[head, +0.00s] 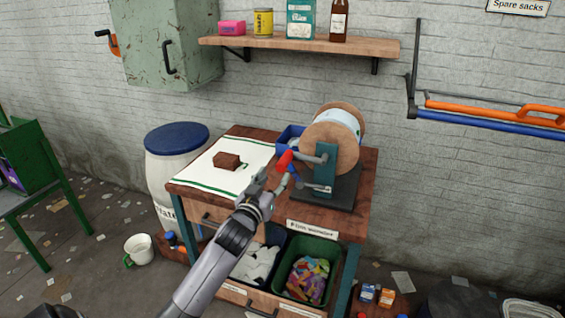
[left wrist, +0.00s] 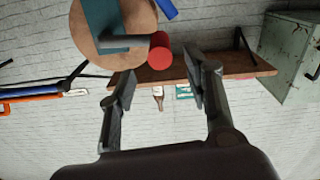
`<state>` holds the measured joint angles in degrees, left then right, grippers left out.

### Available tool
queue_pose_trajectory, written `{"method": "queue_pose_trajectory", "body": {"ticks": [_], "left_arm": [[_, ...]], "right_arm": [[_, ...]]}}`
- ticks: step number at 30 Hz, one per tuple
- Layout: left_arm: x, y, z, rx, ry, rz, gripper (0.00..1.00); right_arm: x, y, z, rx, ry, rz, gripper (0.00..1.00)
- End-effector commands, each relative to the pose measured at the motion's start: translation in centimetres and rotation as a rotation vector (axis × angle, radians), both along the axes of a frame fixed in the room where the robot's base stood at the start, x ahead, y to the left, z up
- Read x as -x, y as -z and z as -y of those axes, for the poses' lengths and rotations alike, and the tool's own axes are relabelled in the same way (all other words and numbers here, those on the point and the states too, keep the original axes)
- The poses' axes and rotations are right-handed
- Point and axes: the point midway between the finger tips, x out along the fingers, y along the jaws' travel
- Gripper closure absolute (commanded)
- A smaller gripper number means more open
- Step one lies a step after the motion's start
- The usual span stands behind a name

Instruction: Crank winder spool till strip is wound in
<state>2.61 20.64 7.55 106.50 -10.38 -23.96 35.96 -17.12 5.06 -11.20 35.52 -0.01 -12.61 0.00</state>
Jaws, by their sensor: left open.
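The winder spool (head: 333,138) has wooden end discs and stands on a dark base with a teal post (head: 325,168) on the wooden bench. Its crank arm ends in a red knob (head: 285,160), pointing left. A white strip with green edging (head: 222,182) lies flat across the bench top at the left. My left gripper (head: 272,184) is just below and left of the red knob. In the left wrist view it is open, and the red knob (left wrist: 159,50) lies beyond its fingertips, roughly between them and apart from them. My right gripper is not in view.
A brown block (head: 227,161) sits on the strip. A blue bin (head: 288,138) stands behind the crank. A blue-lidded barrel (head: 177,138) stands left of the bench. Filled bins (head: 310,249) sit below.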

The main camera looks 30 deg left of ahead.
Motion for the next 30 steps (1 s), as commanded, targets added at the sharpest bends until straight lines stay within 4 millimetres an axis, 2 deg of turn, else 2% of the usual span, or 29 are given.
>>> {"method": "queue_pose_trajectory", "body": {"ticks": [6, 13, 19, 27, 30], "left_arm": [[-4.0, -0.1, -1.0, -0.001, -0.001, 0.000, 0.54], [-6.8, 0.0, -1.7, -0.001, -0.001, 0.000, 0.54], [-7.8, 0.0, -1.9, -0.001, 0.000, -0.001, 0.54], [-7.9, 0.0, -1.9, -0.001, 0.000, -0.001, 0.54], [-7.9, 0.1, -1.9, -0.001, 0.000, -0.001, 0.60]], "right_arm": [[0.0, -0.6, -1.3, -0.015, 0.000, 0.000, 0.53], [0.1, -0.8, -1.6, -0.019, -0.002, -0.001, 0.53], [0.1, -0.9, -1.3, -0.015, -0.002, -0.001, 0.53], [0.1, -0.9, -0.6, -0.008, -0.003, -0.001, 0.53], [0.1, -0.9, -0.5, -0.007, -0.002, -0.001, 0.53]]}}
